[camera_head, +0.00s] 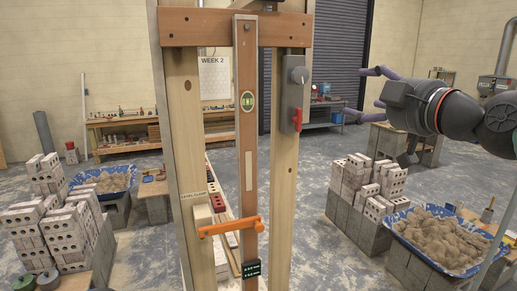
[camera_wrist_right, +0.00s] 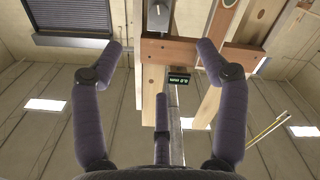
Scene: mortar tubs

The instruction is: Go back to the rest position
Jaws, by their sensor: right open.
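My right gripper (camera_head: 370,92) is at the upper right of the head view, its dark purple fingers spread and pointing left. It is clear of the wooden frame by a gap and holds nothing. In the right wrist view the same gripper (camera_wrist_right: 158,65) has its fingers wide apart with nothing between them; the frame (camera_wrist_right: 178,52) shows beyond. The wooden frame (camera_head: 180,130) stands upright in front of me, with a long level (camera_head: 248,135) hanging down its middle. An orange clamp lever (camera_head: 230,226) lies across the level's lower part. My left gripper is not in view.
A grey box with a red switch (camera_head: 296,85) is on the frame's right post. Blue mortar tubs stand at left (camera_head: 122,178) and right (camera_head: 440,272), near brick stacks (camera_head: 62,240) (camera_head: 352,178). A workbench (camera_head: 125,148) is at the back. Open floor lies between.

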